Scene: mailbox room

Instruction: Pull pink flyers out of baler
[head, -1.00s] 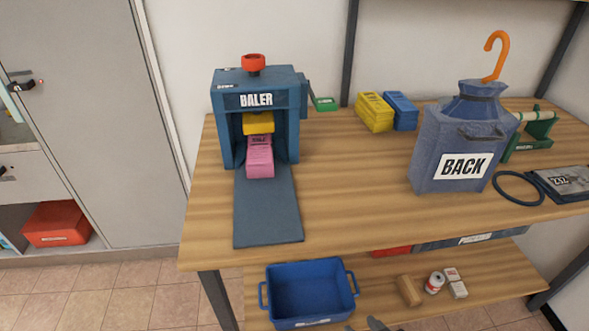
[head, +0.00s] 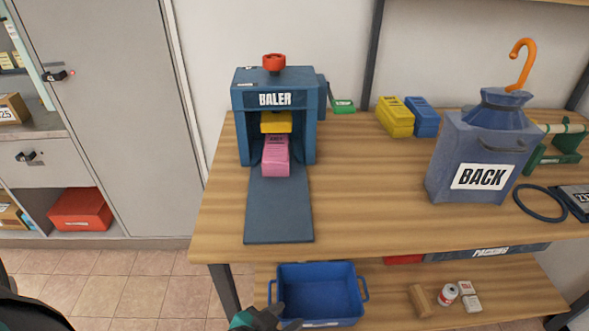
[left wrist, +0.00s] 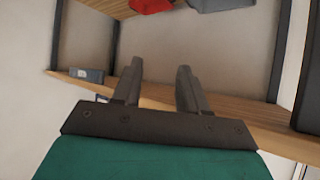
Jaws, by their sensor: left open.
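The pink flyers (head: 276,157) lie as a stack in the open front of the blue baler (head: 242,100), under its yellow press plate (head: 276,122). Their front end sticks out over the dark sheet (head: 279,212) that runs forward from the baler. My left gripper (head: 287,316) shows at the bottom edge of the head view, low in front of the table and well away from the flyers. In the left wrist view its two fingers (left wrist: 159,68) are apart with nothing between them. My right gripper is not in view.
A blue bin (head: 364,290) stands on the lower shelf beside my left gripper. The wooden tabletop (head: 365,190) is clear right of the baler. Yellow (head: 394,118) and blue bundles (head: 423,118) stand at the back, and a blue BACK bag (head: 440,165) stands at the right.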

